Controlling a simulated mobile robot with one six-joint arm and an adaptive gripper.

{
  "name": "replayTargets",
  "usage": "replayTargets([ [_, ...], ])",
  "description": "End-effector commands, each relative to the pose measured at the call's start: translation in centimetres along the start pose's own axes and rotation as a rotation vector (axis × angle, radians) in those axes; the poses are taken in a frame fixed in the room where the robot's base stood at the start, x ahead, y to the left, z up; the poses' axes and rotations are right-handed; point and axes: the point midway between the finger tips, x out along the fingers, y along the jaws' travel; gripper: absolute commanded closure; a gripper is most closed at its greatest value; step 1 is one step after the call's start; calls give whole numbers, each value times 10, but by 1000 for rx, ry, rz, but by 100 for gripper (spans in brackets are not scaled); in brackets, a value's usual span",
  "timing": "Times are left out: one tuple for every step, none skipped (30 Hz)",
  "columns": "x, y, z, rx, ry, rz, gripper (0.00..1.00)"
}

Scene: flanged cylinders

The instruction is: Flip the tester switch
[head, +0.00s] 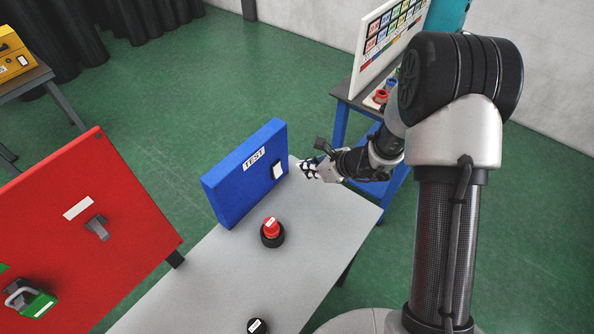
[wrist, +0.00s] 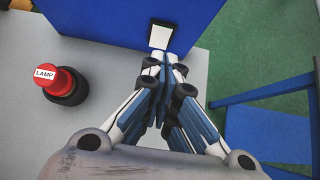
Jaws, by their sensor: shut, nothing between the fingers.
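The blue tester box (head: 238,185) stands upright on the grey table and carries a "TEST" label. A white rocker switch (head: 278,170) is on the right part of its face. In the wrist view the switch (wrist: 161,35) shows just beyond my fingertips, on the blue panel (wrist: 100,15). My gripper (head: 303,168) is shut and empty, and points at the switch. In the wrist view its fingertips (wrist: 166,62) sit just below the switch's lower edge in the picture. I cannot tell whether they touch it.
A red "LAMP" button (wrist: 55,80) on a black base stands left of my fingers; it also shows in the head view (head: 271,230). A red panel (head: 85,235) with handles stands at the left. A black knob (head: 257,326) is at the front. A blue-framed rack (head: 340,125) stands behind my arm.

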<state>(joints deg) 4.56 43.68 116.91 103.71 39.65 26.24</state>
Motion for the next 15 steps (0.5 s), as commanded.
replayTargets([
  [-11, -1, 4, 0, -2, -2, 100],
  [-15, 0, 4, 0, -1, -2, 100],
  [-20, 0, 5, 1, -1, -2, 100],
  [-23, 0, 6, 1, -1, -2, 100],
  [-26, 0, 6, 0, -1, -1, 100],
  [-29, 0, 7, -1, -1, -1, 100],
  [-30, 0, 7, 0, -1, 0, 100],
  [-32, 0, 7, 0, -1, 0, 100],
  [-33, 0, 7, 0, -1, 0, 100],
  [-33, 0, 7, 1, 0, 0, 100],
  [-33, 1, 7, 1, 0, 1, 100],
  [-34, 1, 6, 1, 0, 1, 100],
  [-34, 1, 6, 1, 0, 1, 100],
  [-33, 1, 6, 1, 0, 1, 100],
  [-33, 1, 6, 1, 0, 1, 100],
])
